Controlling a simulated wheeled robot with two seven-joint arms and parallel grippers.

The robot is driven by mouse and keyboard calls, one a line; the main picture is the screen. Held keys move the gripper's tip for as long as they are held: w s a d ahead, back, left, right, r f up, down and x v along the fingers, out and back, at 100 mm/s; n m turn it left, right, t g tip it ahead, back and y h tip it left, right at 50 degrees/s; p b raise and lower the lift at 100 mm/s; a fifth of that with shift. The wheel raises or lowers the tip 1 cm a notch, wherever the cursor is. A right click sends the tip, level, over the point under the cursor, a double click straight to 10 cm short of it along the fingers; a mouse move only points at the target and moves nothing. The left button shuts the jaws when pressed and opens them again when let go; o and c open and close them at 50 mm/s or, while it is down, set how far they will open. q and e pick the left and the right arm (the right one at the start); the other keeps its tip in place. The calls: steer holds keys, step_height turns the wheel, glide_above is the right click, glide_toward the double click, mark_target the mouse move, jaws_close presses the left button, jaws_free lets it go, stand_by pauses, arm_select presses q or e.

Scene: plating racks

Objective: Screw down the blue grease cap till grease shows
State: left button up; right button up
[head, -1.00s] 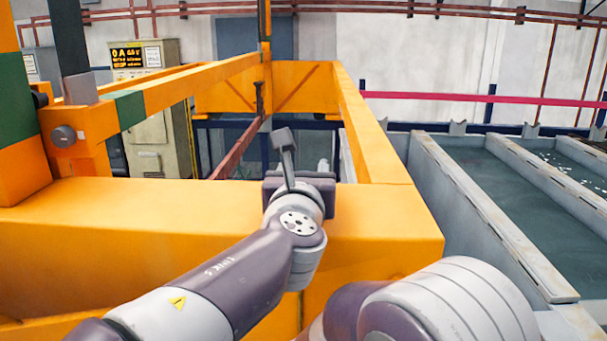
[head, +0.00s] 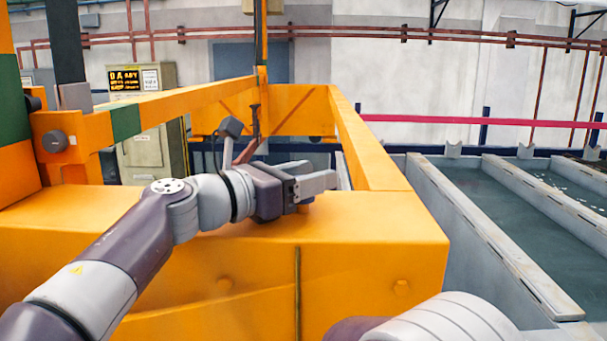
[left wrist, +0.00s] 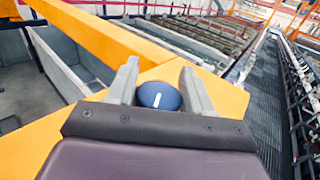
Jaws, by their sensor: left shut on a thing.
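The blue grease cap (left wrist: 158,97) shows in the left wrist view, round and domed, with a short white mark that stands nearly upright in the picture. My left gripper (left wrist: 160,74) has one pale finger on each side of the cap and is shut on it. No grease can be made out in either view. My right gripper is out of view.
The thick orange beam (head: 390,235) spans the front, with an orange rail (head: 370,150) running away from it. Grey-walled tanks (head: 500,230) of dark liquid lie to the right. A cabinet with a lit display (head: 124,80) stands at the back left.

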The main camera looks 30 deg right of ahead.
arm_select(q)
steer(key=m+g+p, duration=0.1)
steer(key=g, duration=0.2)
steer(key=m+g+p, duration=0.2)
steer(key=shift+s+f+m+g+p, duration=0.1)
steer(key=shift+m+g+p, duration=0.2)
steer(key=shift+g, duration=0.1)
steer(key=shift+s+f+m+g+p, duration=0.15)
steer(key=shift+m+g+p, duration=0.4)
steer(key=shift+g, duration=0.35)
steer(key=shift+f+y, duration=0.1)
steer(key=shift+y, duration=0.2)
steer(key=shift+d, duration=0.1)
